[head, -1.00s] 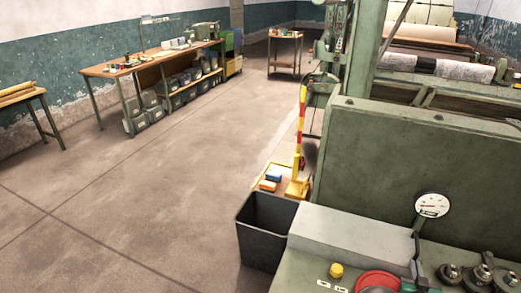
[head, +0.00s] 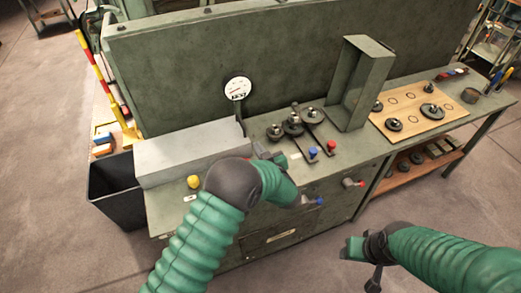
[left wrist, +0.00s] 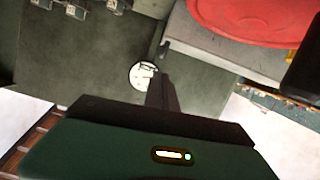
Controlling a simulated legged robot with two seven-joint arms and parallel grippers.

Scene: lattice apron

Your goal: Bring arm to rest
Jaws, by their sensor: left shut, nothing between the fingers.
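My left arm reaches in from the bottom of the head view, in ribbed green sleeving with a dark joint. Its gripper (head: 264,151) is over the console top (head: 225,213), just left of the black knobs. In the left wrist view the left gripper's dark fingers (left wrist: 162,60) are together, with nothing between them. My right arm comes in from the right. Its gripper (head: 358,248) is low in front of the console, apart from it; its fingers do not show clearly.
A dial gauge (head: 237,89), black knobs (head: 292,124), levers with red and blue ends, and a yellow button (head: 193,182) are on the console. A red disc (left wrist: 255,18) shows in the left wrist view. A black bin (head: 115,190) stands left. Right is a bench with a wooden board (head: 412,104).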

